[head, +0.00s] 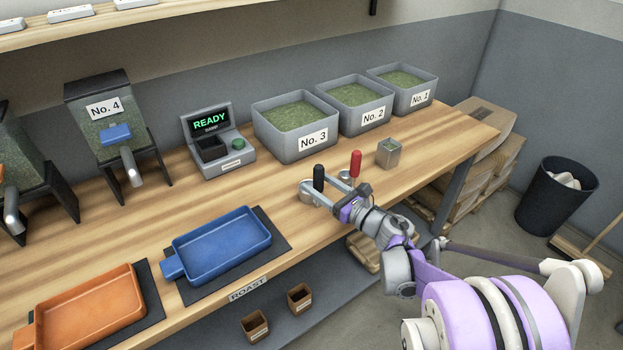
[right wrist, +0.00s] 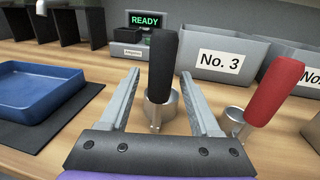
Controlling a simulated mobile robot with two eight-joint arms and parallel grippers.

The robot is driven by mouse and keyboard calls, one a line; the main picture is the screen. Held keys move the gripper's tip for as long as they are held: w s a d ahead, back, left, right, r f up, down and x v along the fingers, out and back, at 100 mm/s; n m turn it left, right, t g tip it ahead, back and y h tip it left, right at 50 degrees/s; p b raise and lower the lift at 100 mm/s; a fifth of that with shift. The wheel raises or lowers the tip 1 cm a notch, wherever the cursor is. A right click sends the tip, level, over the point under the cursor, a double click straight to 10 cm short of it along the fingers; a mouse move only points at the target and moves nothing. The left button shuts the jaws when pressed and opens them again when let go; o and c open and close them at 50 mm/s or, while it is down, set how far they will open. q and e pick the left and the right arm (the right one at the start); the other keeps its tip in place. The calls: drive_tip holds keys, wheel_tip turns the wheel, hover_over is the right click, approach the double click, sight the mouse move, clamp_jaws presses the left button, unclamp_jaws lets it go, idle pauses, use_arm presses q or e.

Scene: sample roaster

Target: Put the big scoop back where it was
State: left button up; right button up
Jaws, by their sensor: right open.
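A scoop with an upright black handle (head: 318,176) and a metal cup stands on the wooden bench; its cup looks the larger of two. In the right wrist view its black handle (right wrist: 163,66) rises between the fingers. My right gripper (head: 321,192) is open, one finger on each side of this scoop, with gaps showing beside the handle. A second scoop with a red handle (head: 355,164) stands just to the right; its smaller cup (right wrist: 233,117) shows outside the right finger. My left gripper is not in view.
Bins No. 3 (head: 298,125), No. 2 (head: 357,104) and No. 1 (head: 404,89) line the back. A small square metal container (head: 389,152) stands right of the scoops. A READY device (head: 217,145), a blue tray (head: 222,246) and an orange tray (head: 91,312) are leftward. Bench between trays and scoops is clear.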

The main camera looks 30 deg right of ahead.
drive_tip(key=v, duration=0.8)
drive_tip(key=shift+s, duration=0.35)
wheel_tip(320, 180, up, 4)
drive_tip(key=w+m+h, duration=0.1)
drive_tip(key=m+h, duration=0.7)
drive_tip(key=m, duration=0.8)
drive_tip(key=s+a+f+m+g+y, duration=0.3)
drive_tip(key=s+a+f+m+g, duration=0.9)
drive_tip(key=s+a+f+m, duration=0.5)
drive_tip(key=s+m, duration=0.2)
drive_tip(key=m, duration=0.3)
drive_tip(key=shift+s+a+m+g+y, duration=0.3)
drive_tip(key=shift+s+a+m, duration=0.1)
drive_tip(key=shift+f, duration=0.1)
